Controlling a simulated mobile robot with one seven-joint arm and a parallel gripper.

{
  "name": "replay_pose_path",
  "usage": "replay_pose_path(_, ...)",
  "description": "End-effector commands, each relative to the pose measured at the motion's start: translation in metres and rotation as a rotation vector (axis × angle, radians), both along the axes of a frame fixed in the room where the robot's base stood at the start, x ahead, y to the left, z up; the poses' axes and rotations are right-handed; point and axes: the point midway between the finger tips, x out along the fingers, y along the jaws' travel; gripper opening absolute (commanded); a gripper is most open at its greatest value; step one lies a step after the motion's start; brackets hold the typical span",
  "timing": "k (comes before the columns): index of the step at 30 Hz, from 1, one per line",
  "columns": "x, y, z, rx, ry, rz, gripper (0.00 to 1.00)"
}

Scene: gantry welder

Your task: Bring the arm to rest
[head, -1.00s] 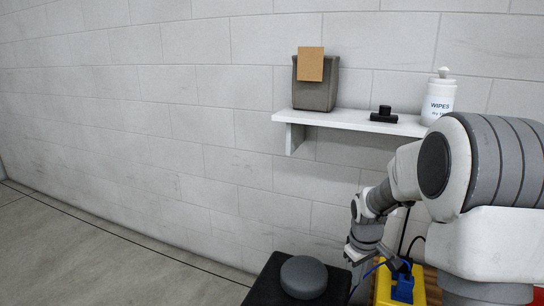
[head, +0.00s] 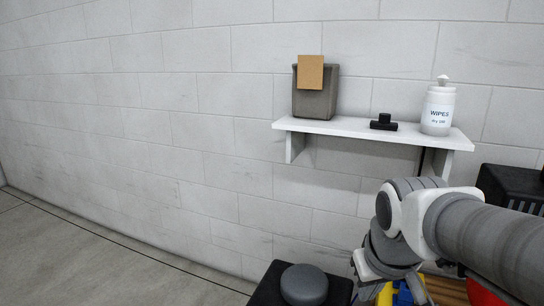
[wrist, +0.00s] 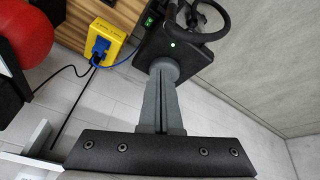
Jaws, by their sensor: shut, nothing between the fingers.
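My gripper (wrist: 164,68) points away from the wrist camera, its two grey fingers pressed together with nothing between them. Its dark mounting plate with several screws crosses the bottom of the wrist view. The fingertips overlap a black box with a green light in that view; I cannot tell how far apart they are. In the head view my arm reaches in from the right edge and bends down in front of the shelf. The gripper itself is not clear there.
A white wall shelf (head: 300,125) holds a grey bin (head: 315,98), a small black object (head: 383,122) and a wipes bottle (head: 438,108). Below are a black box with a round grey top (head: 304,283) and a yellow-and-blue unit (wrist: 103,42) with cables. Something red (wrist: 25,35) is close by. Floor at left is clear.

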Motion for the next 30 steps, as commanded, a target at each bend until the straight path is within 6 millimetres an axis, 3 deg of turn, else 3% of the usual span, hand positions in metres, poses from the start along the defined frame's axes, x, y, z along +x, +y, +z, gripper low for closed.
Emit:
replay_pose_path(12,-0.082,0.018,0.010,0.110,-0.112,-0.099,0.00)
replay_pose_path(15,-0.080,0.018,0.044,0.108,-0.104,-0.101,0.00)
replay_pose_path(30,-0.080,0.017,0.146,0.107,-0.104,-0.099,0.00)
